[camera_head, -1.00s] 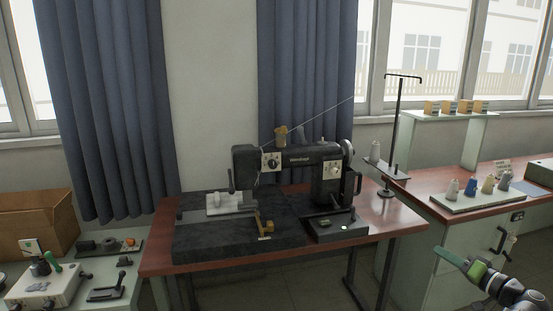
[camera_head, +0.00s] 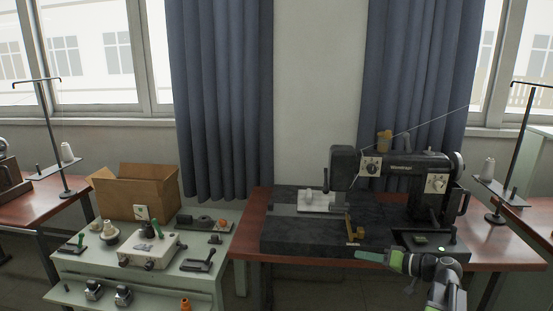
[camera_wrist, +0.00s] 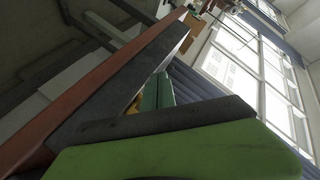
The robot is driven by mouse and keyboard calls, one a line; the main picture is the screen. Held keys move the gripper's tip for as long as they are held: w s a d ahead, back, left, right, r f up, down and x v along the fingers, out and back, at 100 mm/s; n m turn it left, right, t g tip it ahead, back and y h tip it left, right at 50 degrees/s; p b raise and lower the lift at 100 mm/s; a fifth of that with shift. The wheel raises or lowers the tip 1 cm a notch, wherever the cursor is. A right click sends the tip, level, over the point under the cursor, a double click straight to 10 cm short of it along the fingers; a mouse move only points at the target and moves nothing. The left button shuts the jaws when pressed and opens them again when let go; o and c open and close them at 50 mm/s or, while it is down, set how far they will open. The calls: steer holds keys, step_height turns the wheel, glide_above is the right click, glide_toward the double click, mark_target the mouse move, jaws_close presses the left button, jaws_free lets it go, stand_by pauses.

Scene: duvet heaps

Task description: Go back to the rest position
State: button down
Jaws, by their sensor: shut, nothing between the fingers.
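My gripper (camera_head: 372,256) shows at the lower right of the head view. Its green fingers are together and point left, with nothing seen between them. It appears in front of the black sewing machine (camera_head: 400,172) and its dark base, which stand on a red-brown table (camera_head: 250,225). Whether it touches the table edge cannot be told.
A pale green cart (camera_head: 215,245) holds a white device (camera_head: 148,248), small tools and an open cardboard box (camera_head: 138,192). Another table (camera_head: 28,208) with a thread stand is at far left. Curtains (camera_head: 222,100) and windows line the wall. Floor shows below the sewing table.

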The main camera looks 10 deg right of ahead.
steer(key=w+a+f+n+g+y, duration=0.1)
steer(key=a+f+g, duration=0.1)
steer(key=a, duration=0.6)
steer(key=w+a+f+n+g, duration=0.2)
steer(key=a, duration=0.6)
steer(key=s+a+f+n+g+h, duration=0.1)
steer(key=s+a+f+g+h, duration=0.25)
steer(key=a+f, duration=0.45)
steer(key=s+a+f+n+g+h, duration=0.15)
steer(key=s+a+f+g, duration=0.25)
steer(key=a, duration=0.8)
steer(key=s+d+f+m+h, duration=0.15)
steer(key=d+m+h, duration=0.3)
steer(key=d, duration=0.45)
step_height(320, 180, up, 17)
steer(key=p, duration=1.6)
steer(key=shift+s+p, duration=0.35)
steer(key=shift+s, duration=0.05)
